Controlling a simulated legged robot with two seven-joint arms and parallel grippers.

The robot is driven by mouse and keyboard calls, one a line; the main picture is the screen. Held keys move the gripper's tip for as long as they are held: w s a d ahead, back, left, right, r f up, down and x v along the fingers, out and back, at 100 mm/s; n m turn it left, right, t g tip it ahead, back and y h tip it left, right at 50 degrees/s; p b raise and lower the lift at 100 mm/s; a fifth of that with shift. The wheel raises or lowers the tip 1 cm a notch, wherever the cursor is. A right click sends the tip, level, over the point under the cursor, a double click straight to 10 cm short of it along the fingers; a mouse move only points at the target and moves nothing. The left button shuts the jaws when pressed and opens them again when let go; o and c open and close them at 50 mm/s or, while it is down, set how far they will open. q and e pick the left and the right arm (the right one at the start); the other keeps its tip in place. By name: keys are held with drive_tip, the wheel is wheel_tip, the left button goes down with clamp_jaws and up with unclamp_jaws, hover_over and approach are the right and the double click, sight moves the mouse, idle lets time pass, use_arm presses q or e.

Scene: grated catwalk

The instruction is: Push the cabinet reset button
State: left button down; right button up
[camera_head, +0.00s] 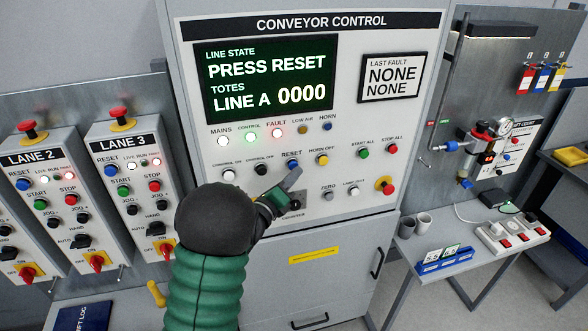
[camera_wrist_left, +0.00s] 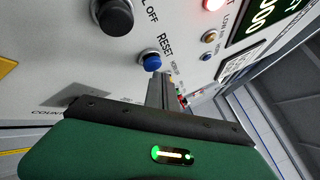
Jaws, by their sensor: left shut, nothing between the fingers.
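The conveyor control cabinet (camera_head: 330,215) stands upright in front of me. Its blue reset button (camera_head: 293,166) sits under the RESET label in the button row, partly hidden by my fingertips in the head view. The button (camera_wrist_left: 151,60) also shows in the left wrist view, just beyond the fingers. My left gripper (camera_head: 292,178) is shut and empty, its tips pointing up at the panel just below the button. In the left wrist view the fingers (camera_wrist_left: 160,90) end near the button; I cannot tell whether they touch it. My right gripper is not in view.
The cabinet display (camera_head: 265,80) reads "PRESS RESET". Other knobs and buttons, including black control off (camera_head: 261,170) and amber horn off (camera_head: 322,160), flank the reset button. Lane boxes (camera_head: 130,185) stand at left. A small table (camera_head: 425,245) with cups stands at right.

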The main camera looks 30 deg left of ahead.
use_arm(q)
drive_tip(key=shift+w+a+b, duration=0.3)
drive_tip(key=shift+w+a, duration=0.2)
drive_tip(key=shift+a, duration=0.15)
idle(1.1)
drive_tip(key=shift+d, duration=0.1)
drive_tip(key=shift+s+d+b, duration=0.45)
drive_tip(key=shift+s+d, duration=0.3)
drive_tip(key=shift+d, duration=0.05)
drive_tip(key=s+d+b, duration=0.1)
drive_tip(key=s+d, duration=0.2)
drive_tip(key=d, duration=0.1)
drive_tip(key=shift+s, duration=0.15)
drive_tip(key=shift+a, duration=0.1)
idle(0.8)
